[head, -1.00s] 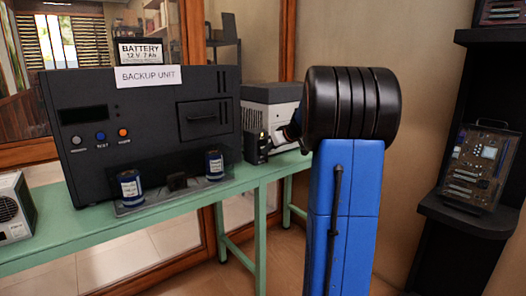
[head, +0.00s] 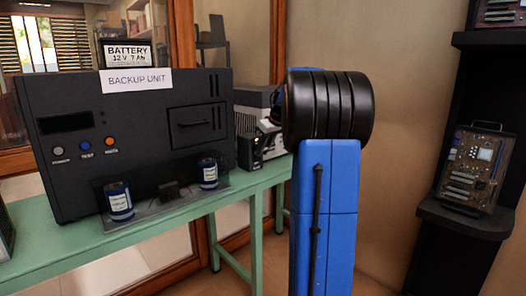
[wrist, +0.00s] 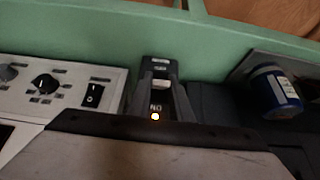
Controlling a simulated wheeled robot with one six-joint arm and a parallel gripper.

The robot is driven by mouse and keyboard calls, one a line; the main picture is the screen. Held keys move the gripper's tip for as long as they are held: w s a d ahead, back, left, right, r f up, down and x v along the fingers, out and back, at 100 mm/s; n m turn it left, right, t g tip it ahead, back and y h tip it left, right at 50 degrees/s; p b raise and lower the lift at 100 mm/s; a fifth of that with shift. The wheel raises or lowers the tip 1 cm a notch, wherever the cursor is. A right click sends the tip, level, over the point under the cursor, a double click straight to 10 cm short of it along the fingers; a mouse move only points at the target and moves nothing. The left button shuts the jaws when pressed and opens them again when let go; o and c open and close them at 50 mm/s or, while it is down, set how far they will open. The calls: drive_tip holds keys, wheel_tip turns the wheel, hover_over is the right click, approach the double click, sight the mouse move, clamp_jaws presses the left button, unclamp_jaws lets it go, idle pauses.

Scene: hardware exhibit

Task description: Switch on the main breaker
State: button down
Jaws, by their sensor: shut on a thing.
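The main breaker (wrist: 160,68) is a small black box on the green bench. In the wrist view an "ON" label reads upside down on it, with a small orange-white light glowing beside it. The breaker also shows in the head view (head: 250,150), between the backup unit and my arm. My gripper (wrist: 161,96) has its two dark fingers on either side of the breaker's lever and is shut on it. The lever is mostly hidden between the fingers, so its exact position is unclear. In the head view my wrist and arm hide most of the gripper.
The black backup unit (head: 150,110) stands left of the breaker, with two blue capacitors (head: 119,201) in front. A light grey device (wrist: 50,92) with a knob and black rocker switch sits beside the breaker. A dark shelf (head: 465,215) holds a circuit board at right.

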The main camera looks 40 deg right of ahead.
drive_tip(key=shift+r, duration=0.1)
idle(0.3)
drive_tip(key=c, duration=1.6)
unclamp_jaws()
drive_tip(key=shift+w, duration=0.1)
drive_tip(key=v, duration=1.7)
drive_tip(key=shift+r, duration=0.2)
